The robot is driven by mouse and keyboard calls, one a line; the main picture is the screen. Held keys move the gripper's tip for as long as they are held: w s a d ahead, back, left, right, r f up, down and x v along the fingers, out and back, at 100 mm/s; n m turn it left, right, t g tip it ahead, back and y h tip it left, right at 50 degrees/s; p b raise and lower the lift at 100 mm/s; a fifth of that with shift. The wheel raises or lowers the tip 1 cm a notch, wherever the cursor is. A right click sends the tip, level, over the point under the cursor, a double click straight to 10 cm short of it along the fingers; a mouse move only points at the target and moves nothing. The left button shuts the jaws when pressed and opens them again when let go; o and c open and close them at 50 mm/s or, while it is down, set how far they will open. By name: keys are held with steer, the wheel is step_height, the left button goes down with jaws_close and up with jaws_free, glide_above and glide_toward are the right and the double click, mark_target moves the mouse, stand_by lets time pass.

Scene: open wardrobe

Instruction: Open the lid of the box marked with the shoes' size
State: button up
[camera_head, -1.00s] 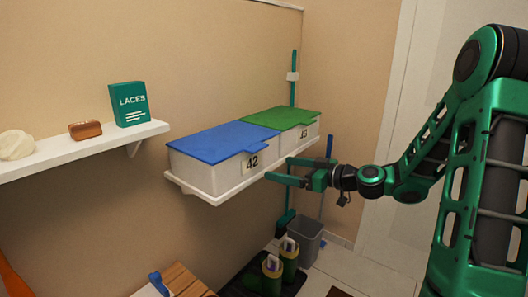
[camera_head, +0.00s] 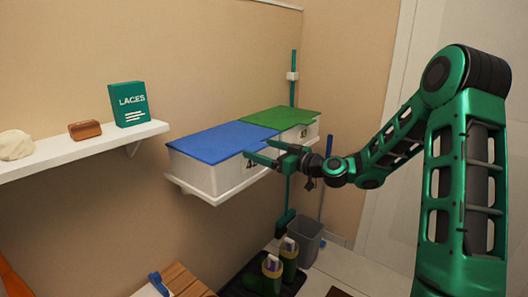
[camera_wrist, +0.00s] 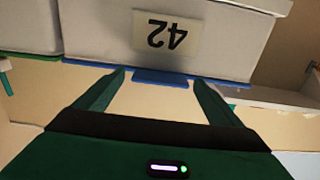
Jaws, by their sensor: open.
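A white box (camera_head: 200,175) with a blue lid (camera_head: 215,141) stands on the wall shelf. Its label (camera_wrist: 166,36) reads 42 and appears upside down in the wrist view. The blue lid's front tab (camera_wrist: 160,77) shows between my fingertips there.
A left shelf (camera_head: 85,148) holds a LACES box (camera_head: 129,104), a brown brush (camera_head: 85,129) and a pale round object (camera_head: 15,145). A grey bin (camera_head: 305,240) stands on the floor. A green pole (camera_head: 294,80) rises behind the boxes.

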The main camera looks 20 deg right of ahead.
steer(key=shift+w+a, duration=0.15)
steer(key=shift+w, duration=0.1)
